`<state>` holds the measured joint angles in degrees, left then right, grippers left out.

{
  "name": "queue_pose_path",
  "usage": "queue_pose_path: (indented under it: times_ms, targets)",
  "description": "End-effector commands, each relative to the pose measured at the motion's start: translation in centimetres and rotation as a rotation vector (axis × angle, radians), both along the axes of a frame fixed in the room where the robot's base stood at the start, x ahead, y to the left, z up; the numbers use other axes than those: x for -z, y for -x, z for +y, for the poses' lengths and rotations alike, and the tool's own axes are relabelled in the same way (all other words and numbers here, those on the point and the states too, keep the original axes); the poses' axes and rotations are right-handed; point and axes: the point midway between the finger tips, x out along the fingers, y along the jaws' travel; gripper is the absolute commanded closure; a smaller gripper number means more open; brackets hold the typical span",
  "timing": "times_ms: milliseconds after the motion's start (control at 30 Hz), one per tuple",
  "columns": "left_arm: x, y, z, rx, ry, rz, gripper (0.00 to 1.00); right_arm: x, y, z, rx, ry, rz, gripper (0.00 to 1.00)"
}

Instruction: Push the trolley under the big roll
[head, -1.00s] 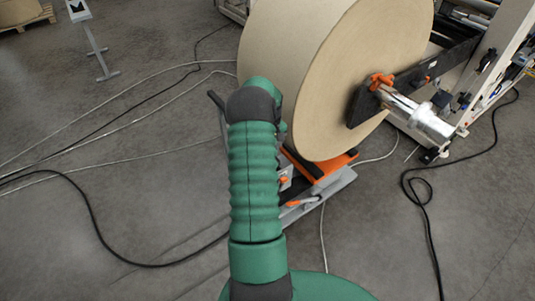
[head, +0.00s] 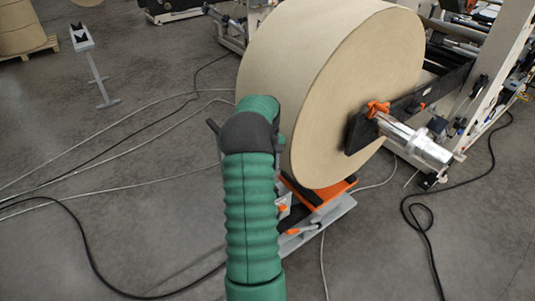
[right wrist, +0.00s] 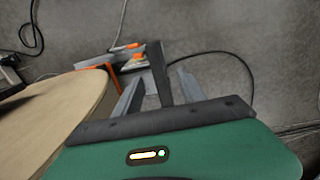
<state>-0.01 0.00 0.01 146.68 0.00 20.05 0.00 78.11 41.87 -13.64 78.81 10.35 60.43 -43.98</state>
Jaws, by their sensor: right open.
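The big kraft roll (head: 345,95) hangs on a metal shaft (head: 415,140) in the head view; it also shows at the left of the right wrist view (right wrist: 50,125). The low trolley (head: 320,215), grey with an orange top, sits at the roll's underside, partly hidden by the roll and my green arm. Its orange parts show in the right wrist view (right wrist: 130,60). My right gripper (right wrist: 157,90) is open, with a dark upright bar (right wrist: 158,72) between its fingers; I cannot tell whether they touch. The head view hides this gripper behind the arm. My left gripper is out of view.
The unwind machine frame (head: 480,95) stands at the right. Black cables (head: 425,225) and pale cables (head: 120,150) lie on the floor. A grey stand (head: 97,75) and another roll (head: 22,30) are at the far left. Grey floor is open at the left.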

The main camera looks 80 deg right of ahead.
Motion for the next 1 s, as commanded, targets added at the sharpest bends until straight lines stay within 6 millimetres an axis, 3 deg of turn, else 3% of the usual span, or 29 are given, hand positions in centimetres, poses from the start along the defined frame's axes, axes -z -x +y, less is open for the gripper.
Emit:
queue_pose_path:
  times_ms: [200, 400, 900, 1000]
  targets:
    - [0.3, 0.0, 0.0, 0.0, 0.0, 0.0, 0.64, -6.4, 0.0, 0.0, 0.0, 0.004, 0.0, 0.52]
    - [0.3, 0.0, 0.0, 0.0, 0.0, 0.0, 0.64, -9.4, 0.0, 0.0, 0.001, 0.0, 0.001, 0.52]
    - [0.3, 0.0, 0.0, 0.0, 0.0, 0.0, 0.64, -9.9, -0.1, 0.1, 0.0, -0.001, 0.001, 0.52]
    - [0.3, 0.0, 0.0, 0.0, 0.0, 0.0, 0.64, -9.7, -2.0, 0.7, -0.022, 0.004, -0.003, 0.52]
